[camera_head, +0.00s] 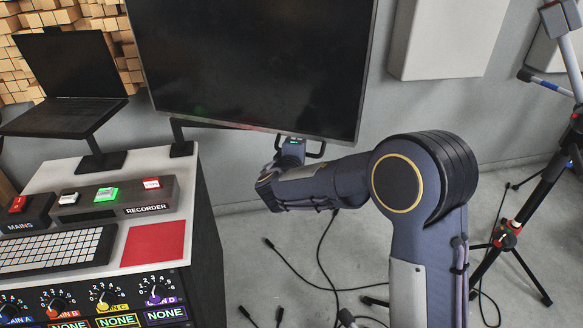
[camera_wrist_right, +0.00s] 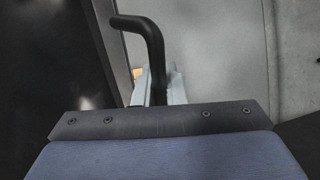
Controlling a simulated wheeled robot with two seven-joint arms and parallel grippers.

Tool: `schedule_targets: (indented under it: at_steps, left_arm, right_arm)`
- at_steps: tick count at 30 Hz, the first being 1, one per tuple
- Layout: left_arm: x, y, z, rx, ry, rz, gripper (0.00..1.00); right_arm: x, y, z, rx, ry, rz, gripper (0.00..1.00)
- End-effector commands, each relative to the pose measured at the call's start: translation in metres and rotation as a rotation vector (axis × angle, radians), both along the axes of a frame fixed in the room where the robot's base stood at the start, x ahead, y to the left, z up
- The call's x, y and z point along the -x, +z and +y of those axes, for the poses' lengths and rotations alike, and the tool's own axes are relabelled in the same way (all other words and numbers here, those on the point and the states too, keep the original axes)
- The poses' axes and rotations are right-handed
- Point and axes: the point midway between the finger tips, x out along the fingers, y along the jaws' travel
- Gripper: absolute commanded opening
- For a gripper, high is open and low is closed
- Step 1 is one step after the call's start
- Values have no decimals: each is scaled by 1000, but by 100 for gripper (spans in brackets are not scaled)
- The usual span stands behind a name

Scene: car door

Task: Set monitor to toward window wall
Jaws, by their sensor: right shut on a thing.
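The monitor (camera_head: 250,60) is a large dark screen in a thin grey frame at the top middle of the head view. It sits on a black arm (camera_head: 215,123) above the desk's right side. A black bent handle (camera_head: 316,152) hangs at its lower edge. My right gripper (camera_head: 291,150) is at this handle, shut on it, its fingers partly hidden. In the right wrist view the handle (camera_wrist_right: 152,42) rises between the pale fingers (camera_wrist_right: 160,88), with the monitor's dark side (camera_wrist_right: 60,60) at left. No window shows. My left gripper is out of view.
The desk (camera_head: 190,180) at left carries a laptop (camera_head: 65,75), a keyboard (camera_head: 60,248) and a recorder box (camera_head: 115,195). A tripod (camera_head: 510,225) stands at right. Cables (camera_head: 325,285) lie on the floor. A pale wall panel (camera_head: 440,38) hangs behind.

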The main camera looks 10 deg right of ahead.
Motion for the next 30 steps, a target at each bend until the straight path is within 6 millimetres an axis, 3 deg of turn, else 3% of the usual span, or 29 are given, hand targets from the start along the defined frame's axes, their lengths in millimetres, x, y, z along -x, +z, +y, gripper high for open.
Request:
schedule_targets:
  at_steps: [1, 3, 12, 21, 30]
  left_arm:
    - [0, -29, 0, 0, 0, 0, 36]
    - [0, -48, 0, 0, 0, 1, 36]
    - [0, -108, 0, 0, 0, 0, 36]
    - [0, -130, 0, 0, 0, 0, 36]
    - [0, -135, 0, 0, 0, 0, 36]
  right_arm:
    - [-3, -12, -12, -3, 32, -8, 0]
    - [-9, -12, -22, -3, 89, -8, 0]
    - [-38, -8, -56, 1, 315, -6, 0]
    - [-60, -3, -72, 2, 461, -2, 0]
    - [-67, 0, -75, 2, 505, 0, 0]
